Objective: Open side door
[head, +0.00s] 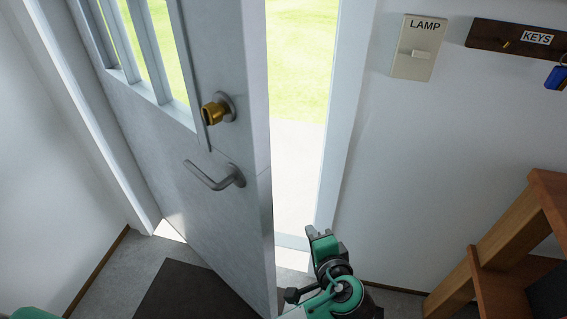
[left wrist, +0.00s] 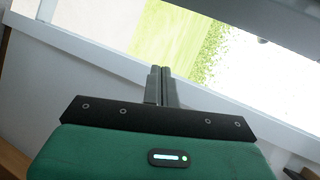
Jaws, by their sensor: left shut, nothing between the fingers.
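The side door (head: 190,170) is a grey-white door with a glazed upper part, and it stands ajar in the head view. A gap beside its free edge shows bright ground and grass outside. A grey lever handle (head: 213,177) sits on the door face below a brass knob lock (head: 216,109). My left gripper (head: 314,233) is at the lower end of the gap, to the right of the door edge and away from the handle. In the left wrist view its fingers (left wrist: 161,75) are shut and empty, against the white frame and the outdoors. My right gripper is not in view.
A white door post (head: 345,110) borders the gap on the right. On the wall are a lamp switch (head: 412,62) and a key rack (head: 515,38) with a blue key tag (head: 556,77). A wooden shelf unit (head: 495,250) stands at the lower right. A dark mat (head: 185,292) lies by the door.

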